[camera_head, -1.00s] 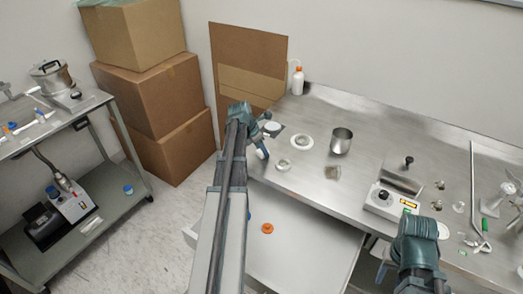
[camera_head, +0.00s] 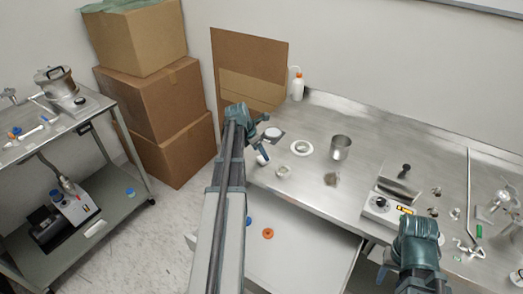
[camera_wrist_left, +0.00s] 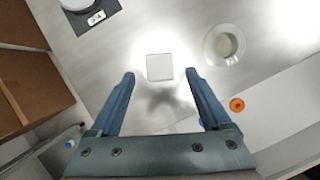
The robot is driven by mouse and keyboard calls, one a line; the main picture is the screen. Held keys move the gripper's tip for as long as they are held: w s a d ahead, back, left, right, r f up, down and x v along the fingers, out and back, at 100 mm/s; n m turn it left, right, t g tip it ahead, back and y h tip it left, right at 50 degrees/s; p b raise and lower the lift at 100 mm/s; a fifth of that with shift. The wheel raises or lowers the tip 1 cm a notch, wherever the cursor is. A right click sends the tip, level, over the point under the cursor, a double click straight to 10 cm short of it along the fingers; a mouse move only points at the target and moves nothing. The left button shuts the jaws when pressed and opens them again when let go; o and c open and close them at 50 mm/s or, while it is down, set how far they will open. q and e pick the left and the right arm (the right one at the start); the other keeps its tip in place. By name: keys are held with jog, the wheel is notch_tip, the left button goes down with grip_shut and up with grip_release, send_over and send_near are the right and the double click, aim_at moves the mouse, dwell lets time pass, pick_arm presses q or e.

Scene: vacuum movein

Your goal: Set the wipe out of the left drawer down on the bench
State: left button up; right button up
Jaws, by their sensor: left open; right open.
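The wipe (camera_wrist_left: 159,67) is a pale, nearly square piece lying flat on the bench (camera_head: 330,115) as far as the left wrist view shows. My left gripper (camera_wrist_left: 159,74) is open above it. Its two fingers stand apart on either side of the wipe and do not appear to touch it. In the head view a small white patch (camera_head: 262,160) shows by the left gripper (camera_head: 264,150), mostly hidden by it. The left drawer (camera_head: 300,250) is open below the bench's front edge. My right gripper (camera_head: 387,267) is open and empty at the front right, partly hidden by its wrist.
A steel beaker (camera_head: 340,148) stands farther right. The drawer holds an orange ring (camera_head: 268,233) and a blue piece (camera_head: 249,221). Boxes (camera_head: 180,150) stand left.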

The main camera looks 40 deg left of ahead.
pick_arm(q)
jog(key=d+p+v, duration=0.1)
jog(key=p+v, duration=0.5)
jog(key=v, duration=0.2)
jog(key=shift+a+r+p, duration=0.2)
jog(key=shift+a+p, duration=0.2)
jog(key=shift+a, duration=0.15)
jog(key=shift+s, duration=0.1)
jog(key=s+d+f+m+g, duration=0.1)
jog(key=d+f+m+g, duration=0.15)
jog(key=d+m, duration=2.1)
jog(key=s+d+m+g+y, duration=0.1)
jog(key=s+d+m, duration=0.5)
jog(key=d, duration=0.5)
jog(key=s+d+m+g+y, duration=0.1)
jog(key=s+d+m, duration=0.5)
jog(key=d, duration=0.6)
jog(key=shift+d+r+m, duration=0.25)
jog(key=shift+r+m, duration=0.25)
jog(key=shift+m, duration=0.05)
